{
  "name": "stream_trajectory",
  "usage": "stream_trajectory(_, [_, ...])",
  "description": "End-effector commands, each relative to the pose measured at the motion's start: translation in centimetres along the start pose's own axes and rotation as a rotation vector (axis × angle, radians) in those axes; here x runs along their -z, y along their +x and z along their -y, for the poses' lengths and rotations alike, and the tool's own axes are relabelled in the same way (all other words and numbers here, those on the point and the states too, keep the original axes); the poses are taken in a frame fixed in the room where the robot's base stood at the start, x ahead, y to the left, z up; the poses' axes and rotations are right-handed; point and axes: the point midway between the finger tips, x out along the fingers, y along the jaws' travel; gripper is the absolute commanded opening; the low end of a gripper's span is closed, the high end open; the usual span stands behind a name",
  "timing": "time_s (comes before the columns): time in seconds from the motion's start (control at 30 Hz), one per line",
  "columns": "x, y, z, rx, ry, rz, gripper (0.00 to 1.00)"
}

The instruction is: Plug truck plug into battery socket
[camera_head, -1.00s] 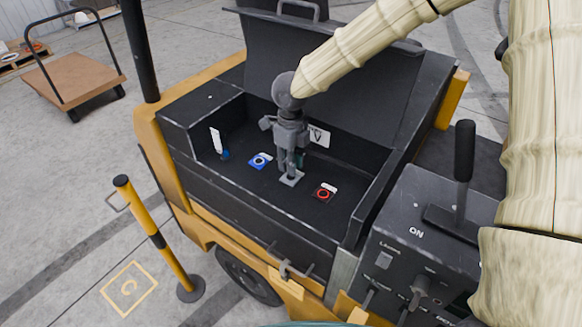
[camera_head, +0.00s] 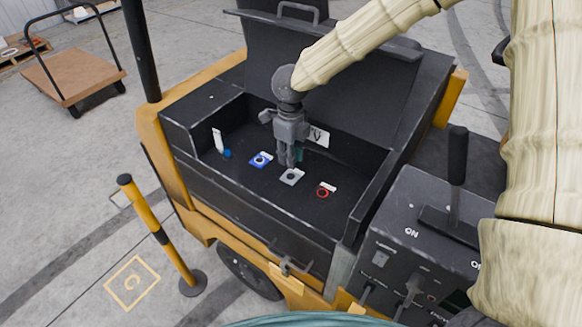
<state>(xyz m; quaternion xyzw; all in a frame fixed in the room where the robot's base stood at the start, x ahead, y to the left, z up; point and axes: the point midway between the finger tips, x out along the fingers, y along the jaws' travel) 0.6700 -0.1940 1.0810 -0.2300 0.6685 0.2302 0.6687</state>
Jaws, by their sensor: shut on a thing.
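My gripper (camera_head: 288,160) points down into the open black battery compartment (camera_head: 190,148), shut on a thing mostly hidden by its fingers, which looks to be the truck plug. Its tips appear just above and behind a grey square socket plate (camera_head: 292,177) on the compartment floor. A blue socket (camera_head: 261,160) with a white label lies left of the grey one. A red ringed socket (camera_head: 324,191) with a white label lies to its right. A small teal piece (camera_head: 299,155) shows behind the fingers; I cannot tell whether it is held.
The raised black lid (camera_head: 330,70) stands behind the gripper. A white tag (camera_head: 218,140) and a blue knob (camera_head: 227,153) sit at the compartment's left. A control box (camera_head: 415,250) with a lever stands at right. A yellow-black post (camera_head: 160,237) stands at front left.

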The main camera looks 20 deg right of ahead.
Motion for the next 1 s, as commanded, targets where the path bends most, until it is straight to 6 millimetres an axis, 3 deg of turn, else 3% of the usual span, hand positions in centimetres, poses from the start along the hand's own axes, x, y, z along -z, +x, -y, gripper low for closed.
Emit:
stream_trajectory(0.37, [0.0, -0.3, 0.0, 0.000, 0.000, 0.000, 0.00])
stream_trajectory(1.0, [0.0, -4.8, 0.0, -0.001, 0.002, 0.001, 0.00])
